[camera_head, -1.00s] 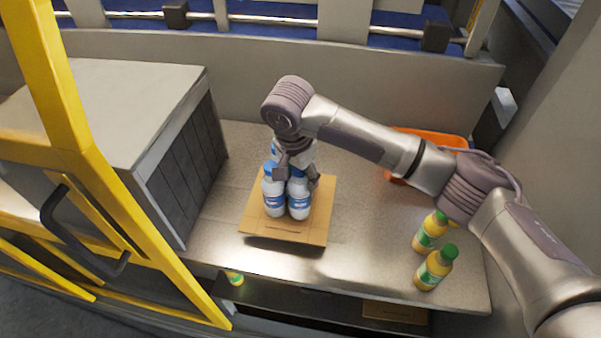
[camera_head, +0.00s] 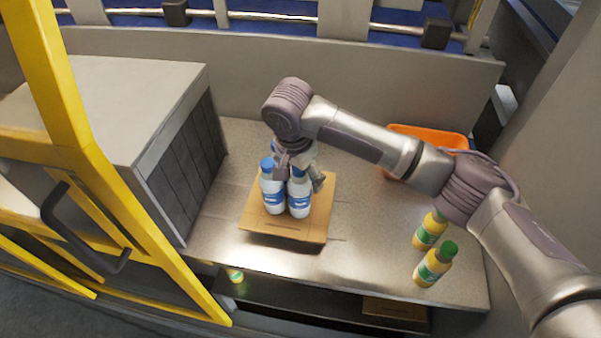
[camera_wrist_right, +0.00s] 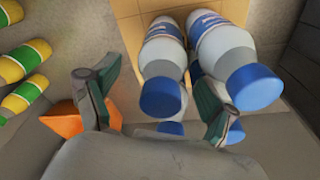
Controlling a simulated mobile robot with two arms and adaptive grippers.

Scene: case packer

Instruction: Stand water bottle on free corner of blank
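Several white water bottles with blue caps and labels stand close together on a cardboard blank (camera_head: 265,226). The front left bottle (camera_head: 274,197) and front right bottle (camera_head: 299,199) show best. Others behind them are mostly hidden by my right gripper. The right gripper (camera_head: 302,176) is over the group, its fingers down among the bottle tops. In the right wrist view its fingers (camera_wrist_right: 155,100) are spread apart, with a capped bottle (camera_wrist_right: 162,50) in view between them and another bottle (camera_wrist_right: 222,48) beside it. My left gripper is out of view.
Two yellow juice bottles with green caps (camera_head: 434,266) stand at the right of the metal table (camera_head: 360,235). An orange bin (camera_head: 440,140) is behind my right arm. A grey box-shaped housing (camera_head: 110,105) and yellow frame (camera_head: 95,165) border the left. The table's front middle is clear.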

